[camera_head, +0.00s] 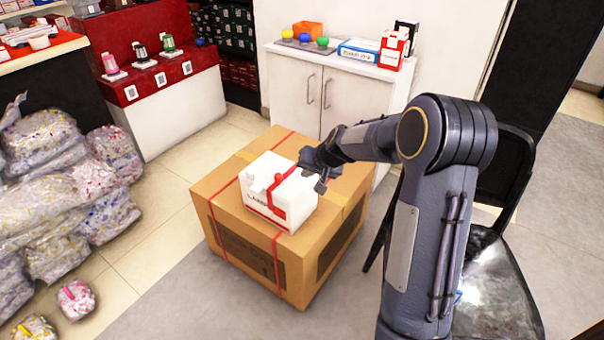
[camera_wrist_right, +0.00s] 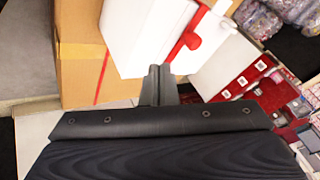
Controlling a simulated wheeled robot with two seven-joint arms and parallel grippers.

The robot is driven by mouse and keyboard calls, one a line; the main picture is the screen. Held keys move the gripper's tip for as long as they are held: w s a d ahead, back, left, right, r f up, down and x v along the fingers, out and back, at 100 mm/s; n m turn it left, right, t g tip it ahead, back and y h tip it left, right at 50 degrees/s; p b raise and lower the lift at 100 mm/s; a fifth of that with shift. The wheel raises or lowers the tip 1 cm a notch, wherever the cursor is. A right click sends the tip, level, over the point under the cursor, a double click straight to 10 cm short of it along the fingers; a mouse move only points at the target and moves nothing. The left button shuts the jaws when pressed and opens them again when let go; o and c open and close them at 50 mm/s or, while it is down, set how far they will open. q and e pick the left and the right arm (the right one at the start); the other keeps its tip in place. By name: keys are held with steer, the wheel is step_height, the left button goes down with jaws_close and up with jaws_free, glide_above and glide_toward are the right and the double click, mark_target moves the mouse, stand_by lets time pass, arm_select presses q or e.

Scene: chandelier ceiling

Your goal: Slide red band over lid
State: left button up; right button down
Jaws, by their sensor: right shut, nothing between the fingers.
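My right gripper (camera_head: 318,168) is at the right edge of the box. In the right wrist view its fingers (camera_wrist_right: 160,73) are together with nothing between them, close to the band's end. I cannot tell whether they touch the band. My left gripper is not in view.
The cardboard carton (camera_head: 215,186) with red straps stands on the floor. A black chair (camera_head: 490,285) is at right, partly behind my arm. A white cabinet (camera_head: 290,80) stands behind, and bagged goods (camera_head: 40,190) are piled at left.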

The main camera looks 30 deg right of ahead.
steer(key=p+v, duration=0.1)
steer(key=v, duration=0.3)
steer(key=shift+s+d+r, duration=0.15)
steer(key=shift+s+r, duration=0.1)
steer(key=shift+s, duration=0.05)
steer(key=s+a+r+n+y, duration=0.1)
steer(key=s+a+r, duration=0.3)
steer(key=s, duration=0.3)
steer(key=s+a+r+n+y, duration=0.1)
steer(key=s+a+r, duration=0.3)
steer(key=s, duration=0.3)
steer(key=s+a+f+n+g, duration=0.1)
steer(key=s+a+n, duration=0.15)
steer(key=s, duration=0.65)
steer(key=s+a+f+n, duration=0.1)
steer(key=s+a, duration=0.3)
steer(key=s, duration=0.5)
step_height(320, 180, up, 24)
steer(key=p, duration=2.4)
steer(key=shift+g, duration=0.3)
steer(key=shift+w+a, duration=0.1)
steer(key=shift+a, duration=0.05)
